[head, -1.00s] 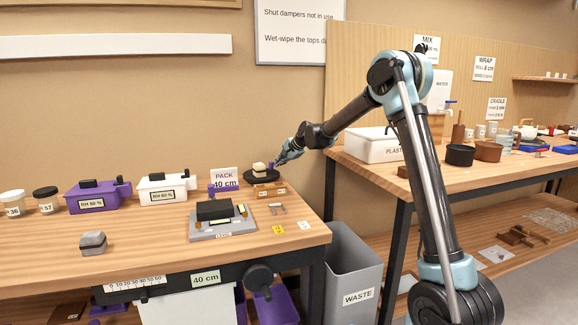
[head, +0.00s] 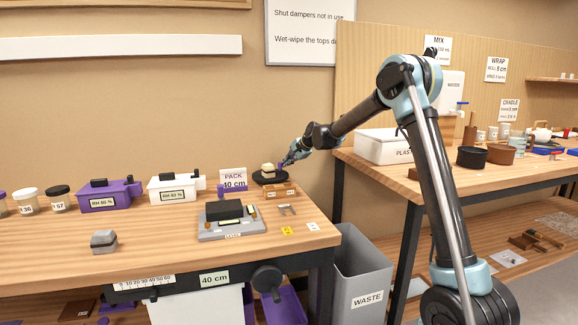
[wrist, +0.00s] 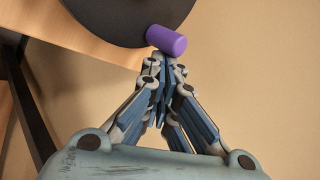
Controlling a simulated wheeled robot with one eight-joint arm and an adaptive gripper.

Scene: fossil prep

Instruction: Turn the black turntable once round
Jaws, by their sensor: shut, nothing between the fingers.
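The black turntable (head: 259,179) stands at the back right corner of the left bench, with a pale block (head: 268,169) on it. In the wrist view its dark disc (wrist: 115,18) fills the upper left, and a purple peg (wrist: 167,40) sits at its rim. My gripper (head: 284,164) is at the right side of the turntable. In the wrist view my gripper (wrist: 163,62) is shut and empty, its fingertips right by the peg. I cannot tell whether they touch it.
A wooden block (head: 277,191) with a label is in front of the turntable, and a PACK sign (head: 233,178) is to its left. A grey scale-like device (head: 232,229) is nearer. A waste bin (head: 362,270) stands between the benches.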

